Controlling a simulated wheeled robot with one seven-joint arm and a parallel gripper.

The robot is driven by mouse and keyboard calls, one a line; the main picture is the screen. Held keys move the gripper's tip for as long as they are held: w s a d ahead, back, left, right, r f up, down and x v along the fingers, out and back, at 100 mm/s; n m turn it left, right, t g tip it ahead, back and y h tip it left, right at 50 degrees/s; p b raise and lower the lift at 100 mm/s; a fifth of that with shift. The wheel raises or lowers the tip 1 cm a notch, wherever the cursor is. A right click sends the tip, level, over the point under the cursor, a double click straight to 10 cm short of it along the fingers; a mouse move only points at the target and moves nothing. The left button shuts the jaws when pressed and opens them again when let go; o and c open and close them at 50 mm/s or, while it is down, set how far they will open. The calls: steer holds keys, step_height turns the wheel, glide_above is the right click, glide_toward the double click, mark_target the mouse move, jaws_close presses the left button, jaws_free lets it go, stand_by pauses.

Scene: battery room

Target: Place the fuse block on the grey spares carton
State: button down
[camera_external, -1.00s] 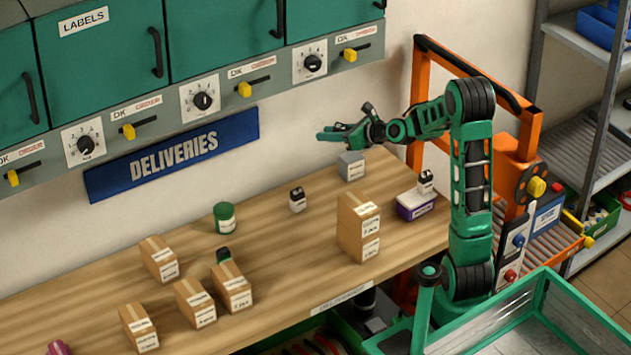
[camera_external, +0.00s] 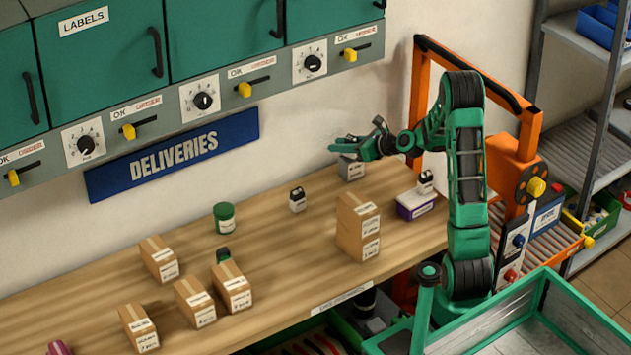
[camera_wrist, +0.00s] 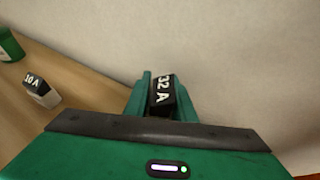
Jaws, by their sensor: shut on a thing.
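My gripper (camera_external: 345,150) is shut on a fuse block (camera_wrist: 162,97), whose black top marked 32 A shows between the green fingers in the wrist view (camera_wrist: 160,98). In the external view the held block is hard to make out. The grey spares carton (camera_external: 351,170) stands at the back of the bench near the wall. My gripper is low over it and covers its top, so I cannot tell whether the block touches it. The carton is not visible in the wrist view.
A 10 A block (camera_external: 298,201) stands left of the carton; it also shows in the wrist view (camera_wrist: 42,91). A green tin (camera_external: 224,218) is farther left. A tall cardboard stack (camera_external: 358,228) stands in front.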

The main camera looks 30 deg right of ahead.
steer(key=c, duration=1.5)
jaws_free()
steer(key=shift+f, duration=0.1)
steer(key=v, duration=1.2)
steer(key=shift+a, duration=0.15)
